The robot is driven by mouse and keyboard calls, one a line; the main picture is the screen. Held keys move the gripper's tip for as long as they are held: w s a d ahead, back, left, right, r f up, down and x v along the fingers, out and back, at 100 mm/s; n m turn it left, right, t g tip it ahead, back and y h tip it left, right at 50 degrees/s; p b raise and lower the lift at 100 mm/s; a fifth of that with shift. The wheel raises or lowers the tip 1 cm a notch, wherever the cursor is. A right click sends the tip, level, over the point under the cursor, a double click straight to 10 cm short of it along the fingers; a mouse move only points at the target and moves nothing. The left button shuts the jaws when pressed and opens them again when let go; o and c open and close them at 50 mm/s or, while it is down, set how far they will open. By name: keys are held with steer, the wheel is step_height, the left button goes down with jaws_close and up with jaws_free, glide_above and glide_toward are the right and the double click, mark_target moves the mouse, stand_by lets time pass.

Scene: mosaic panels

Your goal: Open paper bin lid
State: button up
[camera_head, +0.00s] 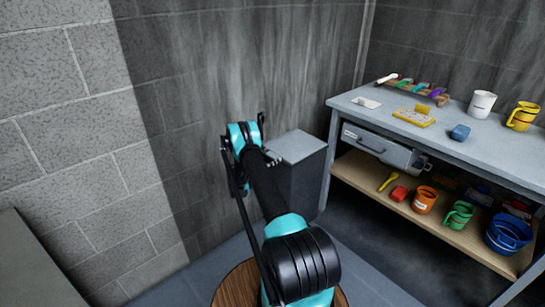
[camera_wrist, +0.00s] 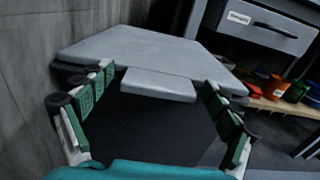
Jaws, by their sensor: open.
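The paper bin (camera_head: 305,180) is a dark grey box standing against the wall, partly hidden behind my arm in the head view. Its lighter grey lid (camera_head: 297,146) lies flat and closed on top. In the wrist view the lid (camera_wrist: 150,50) fills the upper middle, with a flat tab (camera_wrist: 158,84) sticking out from its near edge above the dark front face. My gripper (camera_wrist: 159,82) is open, with one green-padded finger on each side of the tab. Nothing is between the fingers except possibly the tab; contact cannot be told.
A grey workbench (camera_head: 455,135) with a drawer (camera_head: 375,147) stands close to the right of the bin. Its lower wooden shelf (camera_head: 345,168) holds cups and small items. A block wall (camera_head: 190,60) runs close behind and left of the bin. The floor between is clear.

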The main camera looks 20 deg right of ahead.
steer(key=shift+w+d, duration=0.1)
steer(key=shift+d, duration=0.25)
steer(key=shift+c, duration=0.4)
